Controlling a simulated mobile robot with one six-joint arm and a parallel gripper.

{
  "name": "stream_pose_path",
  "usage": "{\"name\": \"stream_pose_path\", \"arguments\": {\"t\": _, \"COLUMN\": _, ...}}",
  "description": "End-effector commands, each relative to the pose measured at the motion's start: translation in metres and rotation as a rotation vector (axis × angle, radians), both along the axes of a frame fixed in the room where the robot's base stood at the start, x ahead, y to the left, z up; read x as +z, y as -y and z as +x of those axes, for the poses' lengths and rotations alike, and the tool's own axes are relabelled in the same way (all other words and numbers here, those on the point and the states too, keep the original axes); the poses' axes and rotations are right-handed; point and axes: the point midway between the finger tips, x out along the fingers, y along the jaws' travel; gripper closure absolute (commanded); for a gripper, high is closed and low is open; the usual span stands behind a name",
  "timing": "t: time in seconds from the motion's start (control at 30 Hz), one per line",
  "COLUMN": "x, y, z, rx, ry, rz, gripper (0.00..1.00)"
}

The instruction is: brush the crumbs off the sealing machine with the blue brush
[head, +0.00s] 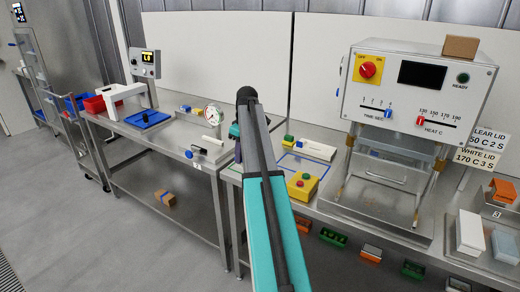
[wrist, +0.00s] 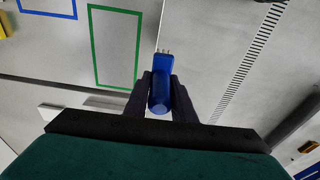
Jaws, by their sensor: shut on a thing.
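The sealing machine (head: 415,90) stands on the steel bench at the right in the head view. It has a red knob, a dark display and sliders on its front panel. I cannot make out crumbs on it. In the wrist view my gripper (wrist: 161,82) is shut on the blue brush (wrist: 161,98), with a finger on each side of it and short bristles at its far end. In the head view my arm covers most of the gripper, left of the machine and apart from it. The wrist view shows bench, a gap and floor beneath the brush.
A brown block (head: 460,46) sits on top of the machine. A yellow button box (head: 302,186) and a white device (head: 314,150) are on the bench left of it. A gauge (head: 212,116) and blue tray (head: 148,119) are on the left bench. Lid sign cards (head: 489,143) stand at right.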

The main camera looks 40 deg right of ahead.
Motion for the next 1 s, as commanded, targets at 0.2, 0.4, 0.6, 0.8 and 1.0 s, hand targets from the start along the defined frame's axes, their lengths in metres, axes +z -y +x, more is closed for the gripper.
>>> {"name": "stream_pose_path", "arguments": {"t": 0.2, "x": -0.008, "y": -0.087, "z": 0.012, "rx": -0.042, "ry": -0.006, "rz": -0.003, "gripper": 0.99}}
{"name": "stream_pose_path", "arguments": {"t": 0.4, "x": -0.015, "y": -0.16, "z": 0.016, "rx": -0.082, "ry": -0.008, "rz": -0.004, "gripper": 0.99}}
{"name": "stream_pose_path", "arguments": {"t": 0.6, "x": -0.021, "y": -0.23, "z": 0.012, "rx": -0.125, "ry": -0.007, "rz": -0.007, "gripper": 0.99}}
{"name": "stream_pose_path", "arguments": {"t": 0.8, "x": -0.027, "y": -0.297, "z": 0.002, "rx": -0.167, "ry": -0.003, "rz": -0.007, "gripper": 0.99}}
{"name": "stream_pose_path", "arguments": {"t": 1.0, "x": -0.034, "y": -0.359, "z": -0.015, "rx": -0.208, "ry": 0.002, "rz": -0.006, "gripper": 0.99}}
